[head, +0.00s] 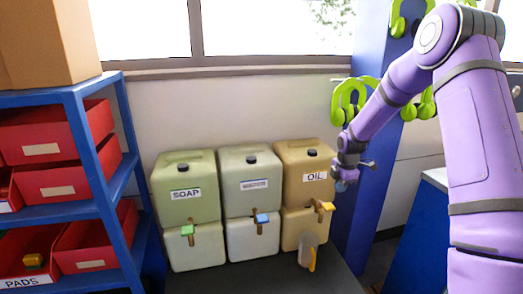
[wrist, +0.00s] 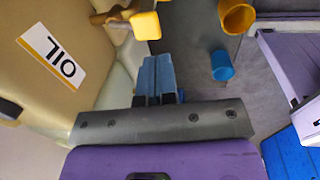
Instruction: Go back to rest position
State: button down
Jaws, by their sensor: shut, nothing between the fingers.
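My gripper (head: 346,184) is raised in the head view, just right of the tan OIL container (head: 300,190). In the wrist view, its two blue fingers (wrist: 155,76) are pressed together with nothing between them. The OIL container (wrist: 55,75) fills the left of the wrist view, with its yellow-handled tap (wrist: 145,25) just beyond the fingertips. I see no contact between the gripper and the container or tap.
Green SOAP (head: 187,208) and white (head: 250,204) containers stand left of OIL. A jug (head: 307,252) sits below the OIL tap. Yellow (wrist: 236,17) and blue (wrist: 221,66) cups show in the wrist view. A blue shelf (head: 80,150) stands left; a blue column (head: 365,190) stands right.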

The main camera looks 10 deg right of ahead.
jog(key=s+a+r+m+t+h, duration=0.1)
jog(key=s+a+r+m, duration=0.35)
jog(key=s+r, duration=0.55)
jog(key=s+a+r+m+t, duration=0.1)
jog(key=s+a+r+m, duration=0.5)
jog(key=r, duration=0.8)
jog(key=s+a+r+m+t, duration=0.1)
jog(key=s+m, duration=0.3)
jog(key=s, duration=0.8)
jog(key=s+a+r+m+y, duration=0.1)
jog(key=s+r+m, duration=0.3)
jog(key=s, duration=0.7)
jog(key=shift+s+a+r+t, duration=0.35)
jog(key=shift+a+t, duration=0.05)
jog(key=shift+a, duration=0.2)
